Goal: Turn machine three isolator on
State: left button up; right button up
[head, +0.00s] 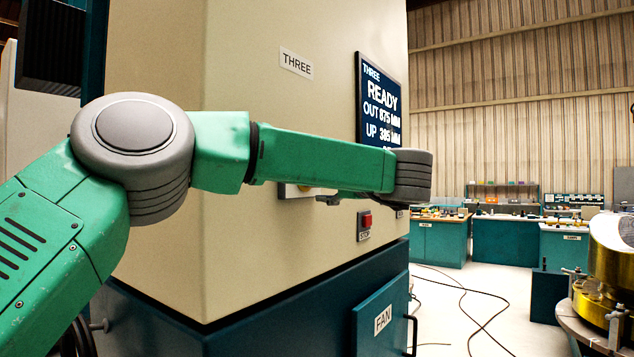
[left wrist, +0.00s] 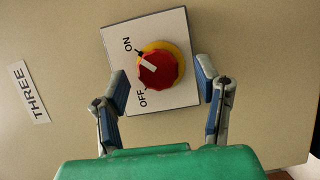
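The isolator is a red knob (left wrist: 160,70) on a yellow ring, on a white plate (left wrist: 178,24) marked ON and OFF. A THREE label (head: 296,63) is on the cream cabinet (head: 260,110). My right gripper is not in view.
A display (head: 380,105) reads READY. A red STOP button (head: 366,220) sits on the cabinet below my forearm. A teal FAN door (head: 382,318) is lower down. Cables (head: 465,305) lie on the floor. A brass part (head: 612,265) stands at the right.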

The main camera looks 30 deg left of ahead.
pick_arm(q)
jog(key=v, duration=0.8)
jog(key=shift+f, duration=0.1)
